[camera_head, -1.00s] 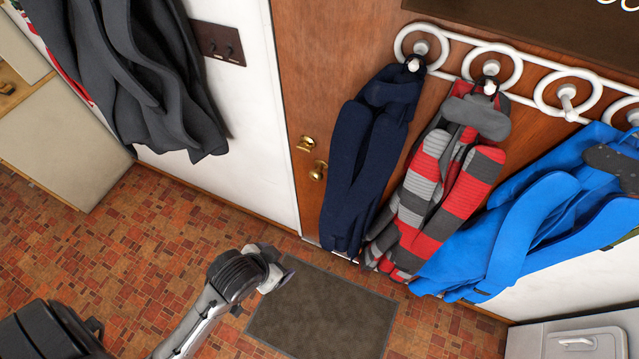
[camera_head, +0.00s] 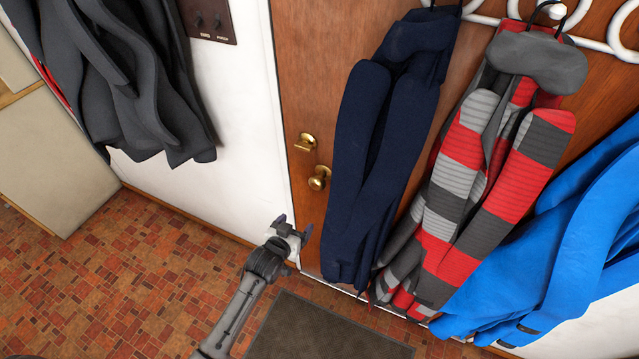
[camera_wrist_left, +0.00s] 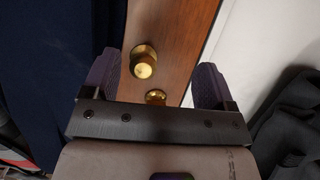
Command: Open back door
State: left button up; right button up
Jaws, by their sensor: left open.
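The brown wooden back door (camera_head: 300,80) appears closed against its white frame. A round brass knob (camera_head: 319,178) sits near its left edge, with a smaller brass lock (camera_head: 306,142) above it. My left gripper (camera_head: 293,226) is open and empty, below and slightly left of the knob in the head view. In the left wrist view the knob (camera_wrist_left: 144,64) and the lock (camera_wrist_left: 155,97) show between the two spread fingers (camera_wrist_left: 156,78). The fingers do not appear to touch the knob. My right gripper is out of view.
A navy coat (camera_head: 375,160) hangs just right of the knob, beside a red-grey striped coat (camera_head: 490,165) and a blue coat (camera_head: 570,245). Dark grey coats (camera_head: 120,75) hang at left. A mat (camera_head: 325,335) lies on the brick-patterned floor (camera_head: 120,270).

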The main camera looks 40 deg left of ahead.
aim_at(315, 188)
pick_arm(q)
notch_tip(315, 188, up, 5)
jog(key=w+t, duration=0.1)
jog(key=t, duration=0.3)
jog(key=shift+n, duration=0.4)
jog(key=w, duration=0.4)
jog(key=w+a+b, duration=0.1)
jog(key=w, duration=0.3)
jog(key=w+b, duration=0.1)
jog(key=w, duration=0.3)
jog(key=shift+a+f, duration=0.1)
jog(key=shift+a, duration=0.05)
jog(key=shift+w+a+b, duration=0.15)
jog(key=shift+w+b, duration=0.15)
jog(key=shift+w, duration=0.55)
